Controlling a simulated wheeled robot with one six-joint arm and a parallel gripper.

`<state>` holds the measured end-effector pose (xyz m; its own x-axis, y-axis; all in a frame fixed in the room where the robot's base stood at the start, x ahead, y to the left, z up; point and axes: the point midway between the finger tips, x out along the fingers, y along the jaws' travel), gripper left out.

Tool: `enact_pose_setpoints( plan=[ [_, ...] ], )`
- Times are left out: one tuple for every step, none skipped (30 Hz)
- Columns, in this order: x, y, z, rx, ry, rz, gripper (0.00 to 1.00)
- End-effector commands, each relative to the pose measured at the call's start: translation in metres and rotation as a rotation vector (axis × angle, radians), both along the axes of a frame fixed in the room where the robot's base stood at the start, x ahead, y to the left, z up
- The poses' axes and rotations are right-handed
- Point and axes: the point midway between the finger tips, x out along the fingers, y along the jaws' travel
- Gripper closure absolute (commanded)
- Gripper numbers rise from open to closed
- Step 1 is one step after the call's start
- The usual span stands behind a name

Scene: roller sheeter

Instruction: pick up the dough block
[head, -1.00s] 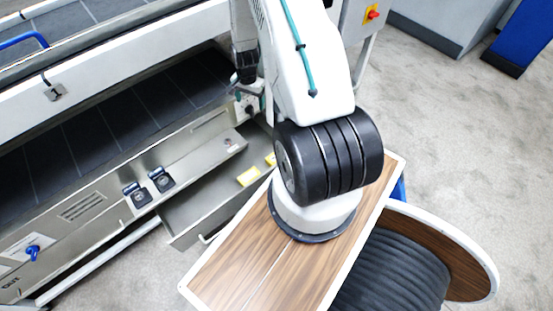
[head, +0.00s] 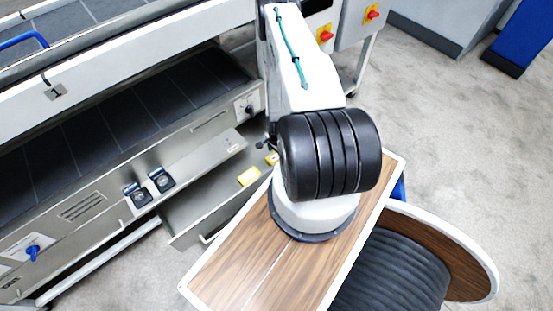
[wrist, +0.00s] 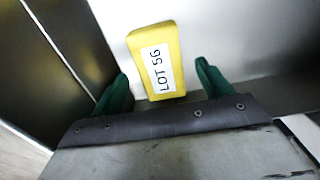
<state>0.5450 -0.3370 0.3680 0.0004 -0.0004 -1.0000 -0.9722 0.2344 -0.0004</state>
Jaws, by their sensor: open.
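My gripper (wrist: 162,72) is open, one finger on each side of the block with gaps to both. It holds nothing. In the head view two yellow pieces show in the metal tray, one (head: 248,176) in clear view and one (head: 272,158) partly covered by my arm. I cannot tell for sure which is the LOT 56 block. My gripper is mostly hidden there behind my arm.
The metal tray (head: 190,215) sticks out below the sheeter's front panel (head: 90,205), close to my base. A metal wall stands beside the block in the wrist view. Switches (head: 160,179) and a blue knob (head: 33,252) sit on the panel.

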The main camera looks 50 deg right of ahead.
Motion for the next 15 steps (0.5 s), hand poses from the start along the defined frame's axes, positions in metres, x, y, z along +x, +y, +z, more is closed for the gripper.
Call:
enact_pose_setpoints(
  plan=[
    [0.001,0.001,-0.009,0.001,0.001,0.001,0.22],
    [0.0,0.001,-0.014,0.001,0.002,0.001,0.22],
    [0.0,0.001,-0.019,0.002,0.001,0.0,0.22],
    [0.001,0.001,-0.022,0.002,0.001,0.0,0.22],
    [0.0,0.001,-0.025,0.002,0.001,-0.001,0.22],
    [0.0,0.001,-0.028,0.003,0.001,-0.001,0.22],
    [0.0,0.001,-0.029,0.002,0.001,-0.001,0.22],
    [0.001,0.001,-0.029,0.002,0.001,-0.001,0.22],
    [0.001,0.001,-0.03,0.002,0.001,-0.001,0.22],
    [0.001,0.001,-0.03,0.002,0.001,-0.001,0.22],
    [0.001,0.001,-0.03,0.002,0.001,0.0,0.22],
    [0.001,0.001,-0.029,0.002,0.001,0.0,0.22],
    [0.001,0.001,-0.029,0.002,0.001,0.0,0.22],
    [0.001,0.001,-0.029,0.002,0.001,0.0,0.22],
    [0.001,0.001,-0.029,0.002,0.001,0.0,0.3]
  ],
)
